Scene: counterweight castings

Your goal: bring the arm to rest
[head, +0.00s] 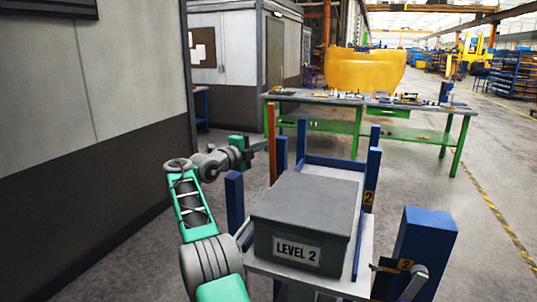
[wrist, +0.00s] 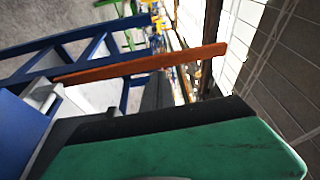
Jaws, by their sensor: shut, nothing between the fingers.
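My arm, green and grey, rises at the left of the head view and bends toward the blue-posted stand. My gripper (head: 259,146) is at its end, shut and empty, just left of the orange-brown post (head: 271,130). It is above and left of a dark grey lidded box (head: 305,210) marked "LEVEL 2", apart from it. The box sits on a light grey stand top (head: 315,277).
Blue posts (head: 235,201) surround the box; a thick blue block (head: 422,248) stands at the right front. A green-legged workbench (head: 370,98) holds small items behind, with a yellow bin (head: 365,70) beyond. A grey wall (head: 90,120) stands left of my arm. The floor at right is clear.

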